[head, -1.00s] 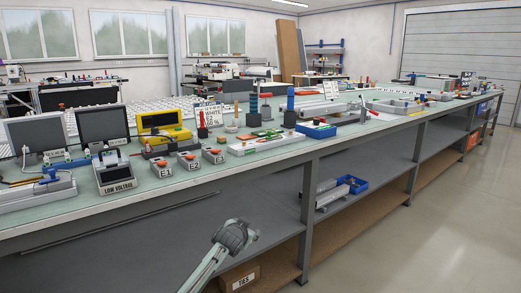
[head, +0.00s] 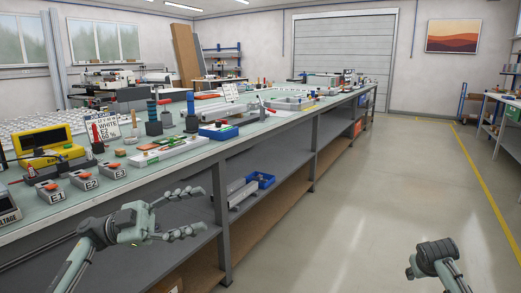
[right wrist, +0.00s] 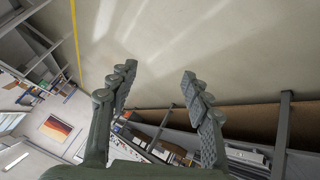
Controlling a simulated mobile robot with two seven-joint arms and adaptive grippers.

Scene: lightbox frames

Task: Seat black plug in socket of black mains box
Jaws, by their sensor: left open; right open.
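My left gripper (head: 203,212) is open and empty in the head view. It hangs in front of the bench's near edge, below the bench top. My right gripper (right wrist: 160,76) is open and empty in the right wrist view, with floor and bench shelves behind its fingers. In the head view only part of my right arm shows, low at the right over bare floor. I cannot pick out the black plug or the black mains box for certain among the many small things on the bench.
The long workbench (head: 135,188) is crowded. Small grey boxes marked E1 to E3 (head: 84,179), a yellow-framed instrument (head: 42,140), a white tray (head: 165,150) and a blue tray (head: 218,132) stand on it. The floor (head: 330,225) at right is clear.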

